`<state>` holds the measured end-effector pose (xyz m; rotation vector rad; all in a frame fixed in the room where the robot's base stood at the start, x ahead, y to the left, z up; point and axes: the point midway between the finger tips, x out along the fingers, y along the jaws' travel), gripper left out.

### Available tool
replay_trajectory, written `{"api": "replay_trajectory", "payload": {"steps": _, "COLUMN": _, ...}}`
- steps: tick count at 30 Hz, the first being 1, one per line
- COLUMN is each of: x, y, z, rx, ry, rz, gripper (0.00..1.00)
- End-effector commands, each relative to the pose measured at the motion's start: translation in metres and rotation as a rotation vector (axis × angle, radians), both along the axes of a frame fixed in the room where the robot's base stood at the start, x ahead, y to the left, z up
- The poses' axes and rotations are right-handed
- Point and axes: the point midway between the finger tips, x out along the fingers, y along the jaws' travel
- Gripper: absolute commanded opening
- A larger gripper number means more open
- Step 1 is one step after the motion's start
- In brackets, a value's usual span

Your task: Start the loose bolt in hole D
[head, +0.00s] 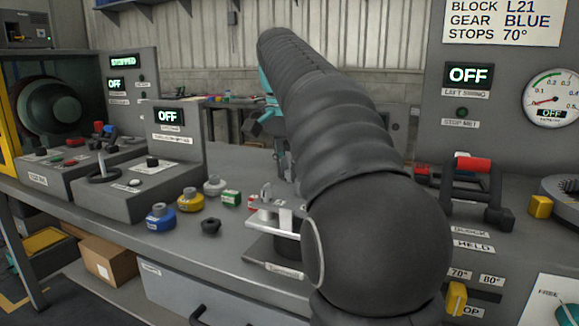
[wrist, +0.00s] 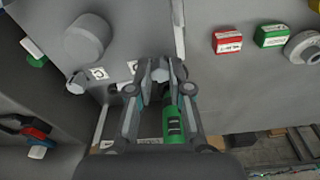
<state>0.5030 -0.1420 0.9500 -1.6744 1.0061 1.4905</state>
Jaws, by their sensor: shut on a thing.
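In the wrist view, my gripper (wrist: 161,78) is shut, with its fingertips together around a small light-grey faceted piece that looks like the loose bolt (wrist: 159,74). Its shank is hidden. A green cylinder with a dark label (wrist: 172,122) shows between the fingers; I cannot tell whether it touches them. The grey block face (wrist: 120,30) is close ahead of the fingertips. It carries a letter C tag (wrist: 97,73) beside a grey hex head (wrist: 75,86). A second tag (wrist: 133,67) is partly covered by my finger, its letter unclear. Hole D is not discernible. In the head view, my arm hides the gripper.
A round grey boss (wrist: 87,38) sticks out left of my gripper. A red box (wrist: 227,40) and a green box (wrist: 270,35) stand at right. In the head view, blue (head: 160,217) and yellow (head: 190,200) containers stand left of my arm; a red-handled clamp (head: 472,165) stands right.

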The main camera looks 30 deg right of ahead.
Motion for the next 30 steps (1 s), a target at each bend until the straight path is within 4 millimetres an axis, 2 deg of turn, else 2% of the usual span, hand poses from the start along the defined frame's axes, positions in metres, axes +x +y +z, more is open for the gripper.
{"api": "replay_trajectory", "payload": {"steps": 9, "x": 0.0003, "y": -0.0002, "z": 0.0006, "rx": -0.001, "ry": -0.003, "rz": -0.009, "gripper": 0.0}}
{"api": "replay_trajectory", "payload": {"steps": 10, "x": 0.0004, "y": -0.0001, "z": 0.0006, "rx": -0.001, "ry": -0.003, "rz": -0.009, "gripper": 0.24}}
{"api": "replay_trajectory", "payload": {"steps": 13, "x": 0.0002, "y": -0.0001, "z": 0.0006, "rx": -0.001, "ry": -0.003, "rz": -0.008, "gripper": 0.48}}
{"api": "replay_trajectory", "payload": {"steps": 23, "x": 0.0, "y": 0.0, "z": 0.0005, "rx": 0.0, "ry": -0.002, "rz": -0.002, "gripper": 0.48}}
{"api": "replay_trajectory", "payload": {"steps": 30, "x": -0.0005, "y": -0.0001, "z": 0.0009, "rx": 0.0, "ry": -0.002, "rz": 0.116, "gripper": 0.48}}
